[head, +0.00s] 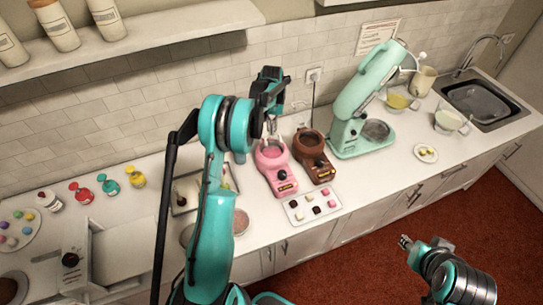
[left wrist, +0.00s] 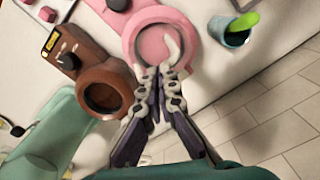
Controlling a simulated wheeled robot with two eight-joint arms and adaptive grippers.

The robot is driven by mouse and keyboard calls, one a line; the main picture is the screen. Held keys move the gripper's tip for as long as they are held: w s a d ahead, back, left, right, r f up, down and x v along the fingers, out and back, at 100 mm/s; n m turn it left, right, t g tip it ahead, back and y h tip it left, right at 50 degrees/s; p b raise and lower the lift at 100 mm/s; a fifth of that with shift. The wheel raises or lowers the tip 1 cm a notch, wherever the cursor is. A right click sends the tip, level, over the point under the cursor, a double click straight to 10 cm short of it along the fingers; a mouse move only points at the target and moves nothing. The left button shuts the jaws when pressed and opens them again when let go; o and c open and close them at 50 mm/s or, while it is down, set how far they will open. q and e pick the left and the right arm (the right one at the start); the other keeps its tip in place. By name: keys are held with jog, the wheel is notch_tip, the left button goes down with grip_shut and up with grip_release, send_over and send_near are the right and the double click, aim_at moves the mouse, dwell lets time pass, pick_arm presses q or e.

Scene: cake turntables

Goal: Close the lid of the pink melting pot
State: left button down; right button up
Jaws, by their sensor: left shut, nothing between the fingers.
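The pink melting pot (head: 281,183) stands on the counter, left of a brown one. In the left wrist view its round pink top (left wrist: 133,32) faces me, with a pale curved piece (left wrist: 174,45) over the pink middle. I cannot tell whether this piece is part of the lid, nor how the lid lies. My left gripper (head: 271,131) points down at the pot's back edge. Its fingertips (left wrist: 160,74) are together and empty, close to the rim; contact is unclear. My right gripper (head: 405,242) hangs over the red floor, far from the pot; its fingers are too small to judge.
The brown melting pot (head: 314,157) stands close beside the pink one. A tray of sweets (head: 297,214) lies in front of both. A mint stand mixer (head: 351,137) is to the right. In the left wrist view, a teal cup (left wrist: 236,38) holds something green. The tiled wall is close behind.

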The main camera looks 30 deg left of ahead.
aim_at(274, 144)
dwell(0.5)
pick_arm(q)
jog(key=shift+f+b, duration=0.8)
jog(key=shift+f, duration=0.05)
jog(key=shift+s+d+f+b, duration=0.4)
jog(key=shift+d+f+b, duration=0.1)
jog(key=shift+b, duration=0.1)
jog(key=shift+s+d+f+b, duration=0.3)
jog(key=shift+f+b, duration=0.3)
jog(key=shift+b, duration=0.05)
jog(key=shift+f, duration=0.1)
